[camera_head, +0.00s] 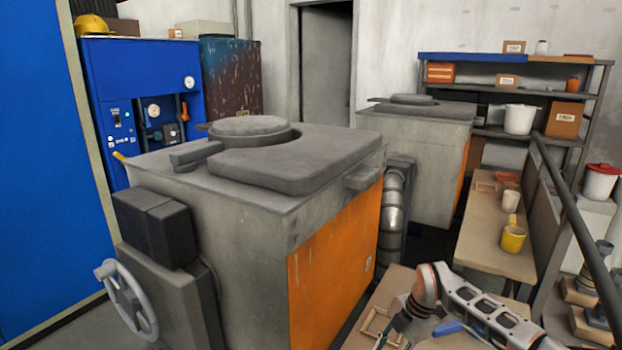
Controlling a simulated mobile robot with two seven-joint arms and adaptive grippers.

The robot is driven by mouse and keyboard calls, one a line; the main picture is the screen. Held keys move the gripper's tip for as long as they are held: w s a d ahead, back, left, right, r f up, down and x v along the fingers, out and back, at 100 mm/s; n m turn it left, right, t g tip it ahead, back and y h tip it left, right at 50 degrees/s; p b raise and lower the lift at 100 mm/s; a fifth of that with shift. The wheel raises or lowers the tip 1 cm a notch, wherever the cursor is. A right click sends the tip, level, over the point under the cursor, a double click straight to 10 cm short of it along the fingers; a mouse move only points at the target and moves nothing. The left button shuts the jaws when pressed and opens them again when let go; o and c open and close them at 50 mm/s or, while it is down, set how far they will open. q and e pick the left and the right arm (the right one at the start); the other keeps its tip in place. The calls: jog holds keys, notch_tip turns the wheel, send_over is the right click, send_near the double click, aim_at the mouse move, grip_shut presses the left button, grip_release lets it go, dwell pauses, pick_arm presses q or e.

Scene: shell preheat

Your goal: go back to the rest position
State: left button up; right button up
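My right arm comes in at the bottom right, over a light wooden table (362,342). Its wrist bends down to the left, and my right gripper (384,338) is small and partly cut off at the bottom edge. I cannot tell whether its fingers are open or shut, or whether they hold anything. A small wooden frame (372,326) lies on the table close to it, and a blue item (448,328) shows beside the wrist. My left arm and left gripper are not in view.
A large grey furnace (240,215) with an orange side and a handwheel (128,300) fills the middle. A second furnace (425,165) stands behind. A bench (485,235) with a yellow mug (513,238) and a dark rail (580,230) are at the right.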

jog(key=s+a+y, duration=0.1)
jog(key=a, duration=0.2)
jog(key=s+a+f+n+y, duration=0.1)
jog(key=s+a, duration=0.1)
jog(key=a, duration=0.2)
jog(key=s+a+y, duration=0.2)
jog(key=a, duration=0.2)
jog(key=shift+s+f+n, duration=0.25)
jog(key=shift+f+n, duration=0.15)
jog(key=s+a+r+m+t+y, duration=0.6)
jog(key=a+r+t+y, duration=0.2)
jog(key=a+r+t, duration=0.15)
jog(key=s+d+f+m+t+h, duration=0.4)
jog(key=d+f+m+t+h, duration=0.25)
jog(key=d+m+h, duration=0.4)
jog(key=s+d+f+m+g+h, duration=0.2)
jog(key=s+d+f+m+g, duration=0.2)
jog(key=s+d+f, duration=0.6)
jog(key=s+g, duration=0.1)
jog(key=s, duration=0.1)
jog(key=shift+s+d, duration=0.25)
jog(key=shift+s, duration=0.15)
jog(key=shift+m+h, duration=0.25)
